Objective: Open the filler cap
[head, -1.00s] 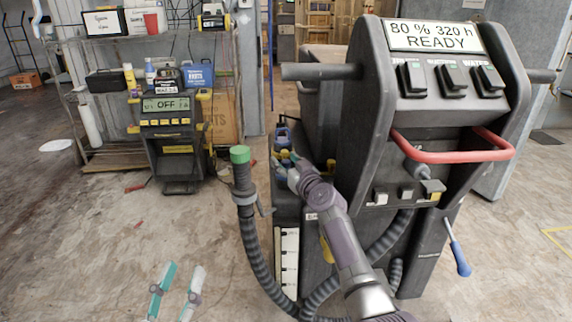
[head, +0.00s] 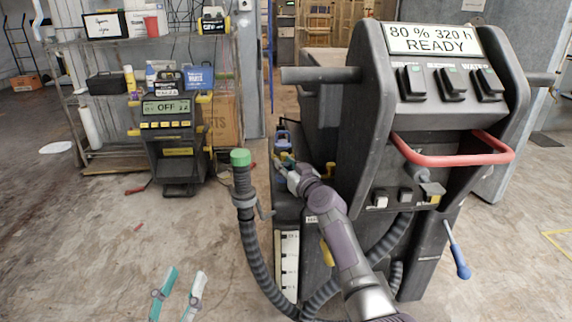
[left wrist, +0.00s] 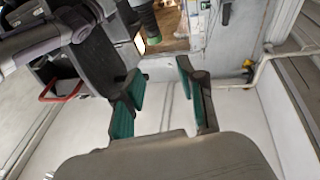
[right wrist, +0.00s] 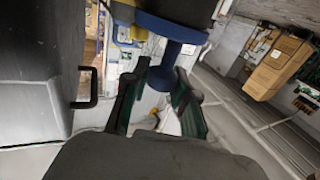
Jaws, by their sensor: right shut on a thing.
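The filler cap looks like a blue knob with a wide disc (right wrist: 168,27) and a narrower stem in the right wrist view. My right gripper (right wrist: 162,72) has its fingertips on either side of the stem and is shut on it. In the head view my right gripper (head: 284,165) is at the machine's left side, and its fingers largely hide what they hold. My left gripper (head: 178,295) is open and empty above the floor at lower left; it also shows open in the left wrist view (left wrist: 160,85).
The scrubber machine (head: 345,110) has a red handle (head: 455,157) and a blue-handled tool (head: 458,262) at its side. A grey hose with a green cap (head: 240,157) stands left of my right arm. A charger (head: 172,140) and shelf are behind.

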